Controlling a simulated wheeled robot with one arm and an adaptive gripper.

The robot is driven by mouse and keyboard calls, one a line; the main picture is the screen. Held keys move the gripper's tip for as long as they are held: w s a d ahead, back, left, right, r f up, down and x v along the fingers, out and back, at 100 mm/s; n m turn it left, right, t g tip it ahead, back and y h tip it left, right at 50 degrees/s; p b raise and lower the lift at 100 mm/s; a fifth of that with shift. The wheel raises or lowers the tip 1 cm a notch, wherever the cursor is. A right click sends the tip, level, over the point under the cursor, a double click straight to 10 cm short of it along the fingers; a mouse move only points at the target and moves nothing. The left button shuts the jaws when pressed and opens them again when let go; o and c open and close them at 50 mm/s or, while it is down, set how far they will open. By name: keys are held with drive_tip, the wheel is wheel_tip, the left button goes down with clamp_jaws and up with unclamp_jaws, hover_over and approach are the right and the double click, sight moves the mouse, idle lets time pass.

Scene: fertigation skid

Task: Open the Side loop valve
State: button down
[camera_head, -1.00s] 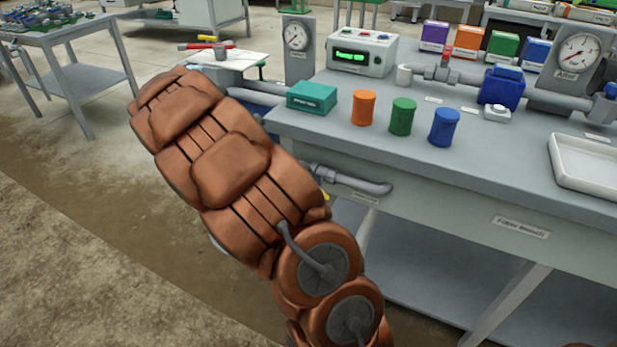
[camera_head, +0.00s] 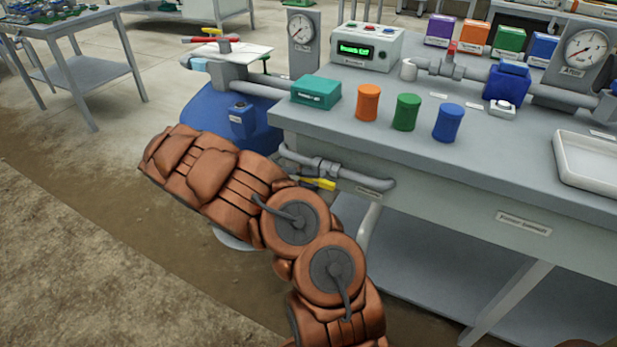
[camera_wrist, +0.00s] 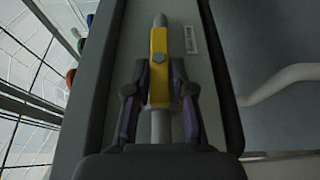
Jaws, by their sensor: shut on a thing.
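The Side loop valve is on the grey pipe (camera_head: 355,175) along the bench front, with a yellow lever (camera_head: 318,184) showing just beyond my arm in the head view. In the wrist view the yellow lever (camera_wrist: 159,65) has a grey nut at its middle and lies roughly in line with the grey pipe (camera_wrist: 157,125). My gripper (camera_wrist: 159,95) has its dark fingers on both sides of the lever and is shut on it. In the head view my gripper is hidden behind my brown arm. The pipe label is too small to read.
The bench top carries orange (camera_head: 367,103), green (camera_head: 406,112) and blue (camera_head: 449,122) canisters, a teal box (camera_head: 316,92) and a display unit (camera_head: 366,48). A blue drum (camera_head: 205,108) stands left of the bench. A bench leg (camera_head: 510,300) is at lower right.

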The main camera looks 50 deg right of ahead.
idle(0.5)
drive_tip(key=c, duration=1.1)
unclamp_jaws()
